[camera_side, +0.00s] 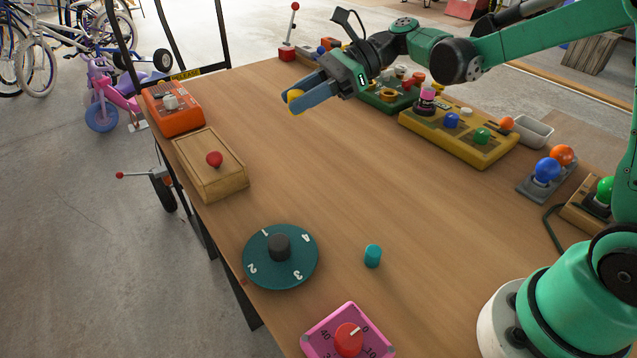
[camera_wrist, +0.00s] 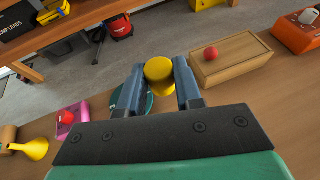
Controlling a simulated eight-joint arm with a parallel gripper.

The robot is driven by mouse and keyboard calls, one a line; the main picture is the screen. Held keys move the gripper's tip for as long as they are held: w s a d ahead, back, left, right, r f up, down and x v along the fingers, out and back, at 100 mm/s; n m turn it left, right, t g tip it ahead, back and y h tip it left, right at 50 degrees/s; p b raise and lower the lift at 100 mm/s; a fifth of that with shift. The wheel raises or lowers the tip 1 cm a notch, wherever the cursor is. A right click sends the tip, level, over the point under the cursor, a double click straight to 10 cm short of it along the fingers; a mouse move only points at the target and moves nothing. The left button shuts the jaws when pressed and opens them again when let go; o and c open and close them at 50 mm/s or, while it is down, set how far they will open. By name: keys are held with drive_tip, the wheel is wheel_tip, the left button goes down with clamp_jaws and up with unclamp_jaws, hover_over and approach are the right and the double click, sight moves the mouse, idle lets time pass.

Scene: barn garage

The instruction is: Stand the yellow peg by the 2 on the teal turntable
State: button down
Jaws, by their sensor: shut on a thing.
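My gripper (camera_side: 294,101) is shut on the yellow peg (camera_side: 295,96), held above the far part of the table. In the wrist view the yellow peg (camera_wrist: 159,71) sits between the two fingertips. The teal turntable (camera_side: 262,276) lies flat near the table's left front edge, well away from my gripper. It has a dark central knob (camera_side: 279,247) and white numbers 1 to 4. The 2 (camera_side: 252,268) is on its left front side. In the wrist view the turntable (camera_wrist: 148,102) is mostly hidden behind the peg and fingers.
A teal peg (camera_side: 373,256) stands right of the turntable. A wooden box with a red knob (camera_side: 211,178) and an orange box (camera_side: 178,120) line the left edge. A pink dial box (camera_side: 318,333) is at the front. A yellow button panel (camera_side: 440,137) stands behind. The table middle is clear.

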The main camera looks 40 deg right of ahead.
drive_tip(key=shift+r+t, duration=0.3)
drive_tip(key=shift+r, duration=0.55)
drive_tip(key=d+r+m+t+h, duration=0.7)
drive_tip(key=d+m+t+h, duration=0.15)
drive_tip(key=m, duration=0.25)
drive_tip(key=n+g+y, duration=0.9)
drive_tip(key=n+g, duration=0.7)
drive_tip(key=n, duration=0.1)
hover_over(271, 271)
wheel_tip(271, 271, down, 19)
drive_tip(key=shift+r, duration=0.1)
drive_tip(key=shift+t, duration=0.25)
drive_tip(key=shift+f, duration=2.4)
drive_tip(key=shift+f, duration=0.25)
